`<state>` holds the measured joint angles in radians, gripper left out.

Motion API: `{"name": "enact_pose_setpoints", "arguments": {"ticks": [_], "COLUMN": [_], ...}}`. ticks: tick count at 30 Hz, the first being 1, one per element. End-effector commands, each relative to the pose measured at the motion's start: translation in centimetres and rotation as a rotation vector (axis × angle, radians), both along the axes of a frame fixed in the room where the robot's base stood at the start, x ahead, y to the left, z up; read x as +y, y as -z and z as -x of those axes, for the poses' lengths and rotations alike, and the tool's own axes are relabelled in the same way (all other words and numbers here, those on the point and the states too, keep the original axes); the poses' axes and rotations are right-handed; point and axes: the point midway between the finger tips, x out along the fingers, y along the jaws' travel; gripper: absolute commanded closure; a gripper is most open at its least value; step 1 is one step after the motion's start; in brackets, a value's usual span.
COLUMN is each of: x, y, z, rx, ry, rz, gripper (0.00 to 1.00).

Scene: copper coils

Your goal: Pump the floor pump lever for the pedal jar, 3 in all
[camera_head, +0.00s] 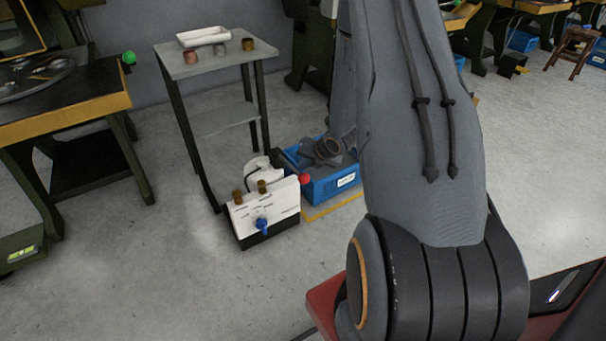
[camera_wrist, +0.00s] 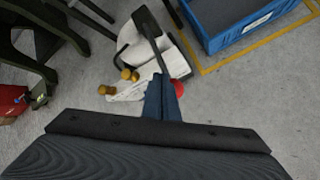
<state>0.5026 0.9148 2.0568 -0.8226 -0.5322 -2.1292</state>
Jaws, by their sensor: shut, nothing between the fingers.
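The floor pump (camera_head: 264,213) is a white box on a black base on the floor, with brass knobs and a blue valve on its front. Its dark lever ends in a red ball (camera_head: 305,179) at the pump's right. In the wrist view the pump (camera_wrist: 130,57) lies beyond my fingers, and the red ball (camera_wrist: 179,87) shows right beside the fingertips. My gripper (camera_wrist: 162,88) is shut and empty, its blue fingers overlapping the lever's end in the picture. I cannot tell whether they touch it. In the head view I cannot make out the fingers clearly. No pedal jar can be identified with certainty.
A blue bin (camera_head: 340,186) stands just behind the pump, by a yellow floor line. A grey table (camera_head: 232,57) with a white tray (camera_head: 203,36) and small metal pieces stands behind. A dark workbench (camera_head: 60,111) is at left. The floor in front is clear.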

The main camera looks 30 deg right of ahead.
Motion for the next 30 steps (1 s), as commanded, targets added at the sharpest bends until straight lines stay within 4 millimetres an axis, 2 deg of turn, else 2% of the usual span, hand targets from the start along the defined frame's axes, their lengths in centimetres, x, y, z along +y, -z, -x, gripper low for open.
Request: {"name": "enact_pose_setpoints", "arguments": {"ticks": [30], "x": [-0.02], "y": [0.83], "z": [0.12], "rx": [0.0], "ry": [0.0], "rz": [0.0], "gripper": [1.0]}}
